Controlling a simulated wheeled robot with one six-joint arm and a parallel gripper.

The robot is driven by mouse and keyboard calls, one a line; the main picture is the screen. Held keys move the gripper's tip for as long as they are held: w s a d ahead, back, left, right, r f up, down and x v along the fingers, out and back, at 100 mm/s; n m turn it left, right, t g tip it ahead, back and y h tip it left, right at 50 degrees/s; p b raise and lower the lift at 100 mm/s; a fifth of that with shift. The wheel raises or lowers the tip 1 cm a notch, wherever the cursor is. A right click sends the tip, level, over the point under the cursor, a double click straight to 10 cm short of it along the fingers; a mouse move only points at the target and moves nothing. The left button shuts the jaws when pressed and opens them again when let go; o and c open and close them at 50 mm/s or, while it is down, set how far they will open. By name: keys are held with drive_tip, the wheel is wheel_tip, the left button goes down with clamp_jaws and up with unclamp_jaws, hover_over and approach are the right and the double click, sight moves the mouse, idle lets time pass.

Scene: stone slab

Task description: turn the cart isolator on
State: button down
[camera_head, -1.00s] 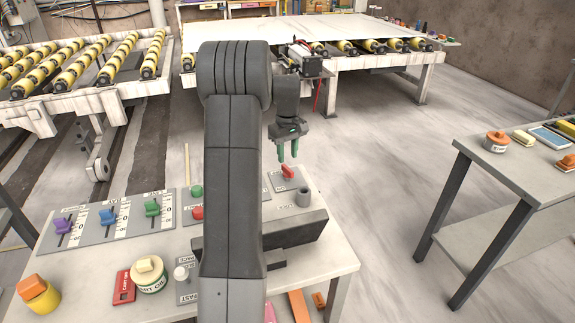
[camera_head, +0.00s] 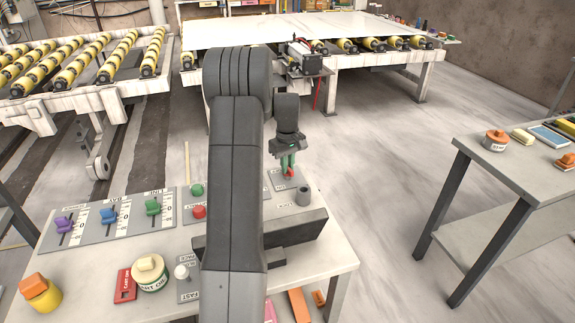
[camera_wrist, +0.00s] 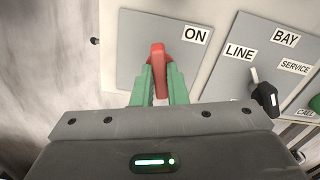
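The cart isolator is a red handle on a grey plate (camera_wrist: 205,75), right of my arm at the back of the control bench. In the wrist view the red handle (camera_wrist: 158,58) points up the picture, and an "ON" label (camera_wrist: 196,36) is to the right of its end. My gripper (camera_head: 288,168) reaches down onto the handle. In the wrist view its green fingers (camera_wrist: 159,80) lie against both sides of the handle with no clear gap.
A grey plate with "LINE" and "BAY" labels (camera_wrist: 285,39) and a black-and-white selector (camera_wrist: 264,95) is beside the isolator. A grey cylinder (camera_head: 303,196) stands close to the right. A red button (camera_head: 199,211) and coloured levers (camera_head: 108,216) are left of my arm.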

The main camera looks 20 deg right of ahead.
drive_tip(key=shift+m, duration=1.7)
drive_tip(key=c, duration=1.4)
unclamp_jaws()
drive_tip(key=shift+c, duration=0.2)
drive_tip(key=shift+r, duration=0.1)
wheel_tip(320, 180, up, 14)
drive_tip(key=b, duration=0.1)
drive_tip(key=shift+f, duration=0.2)
wheel_tip(320, 180, down, 14)
drive_tip(key=shift+r+p, duration=0.1)
drive_tip(key=shift+p, duration=0.35)
